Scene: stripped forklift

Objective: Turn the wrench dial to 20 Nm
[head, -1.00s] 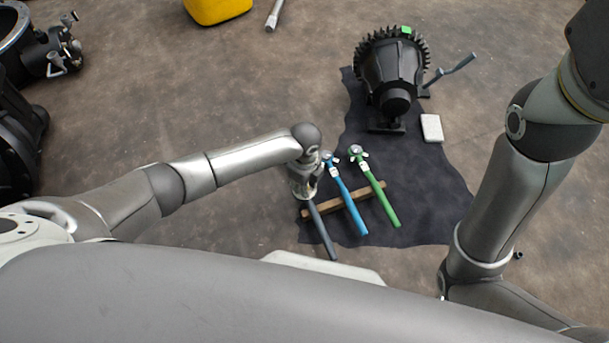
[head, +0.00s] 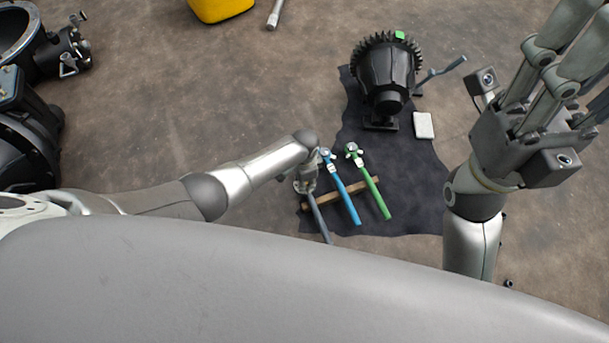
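Three torque wrenches lie side by side: a grey one (head: 319,217), a blue one (head: 345,195) and a green one (head: 371,187). The blue and green wrenches show round heads at their far ends; no dial marks are readable. My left gripper (head: 305,186) is at the far end of the grey wrench, seen from above. My wrist covers that wrench's head and the gripper's fingers, so grip or contact cannot be told. My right gripper (head: 560,70) is raised at the right, away from the wrenches. Its fingers point up and run out of the frame.
The wrenches rest across a wooden strip (head: 327,201) on a dark mat (head: 415,195). A black geared housing (head: 386,75) with a green patch, a white block (head: 423,125) and a grey crank handle (head: 441,72) are behind.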

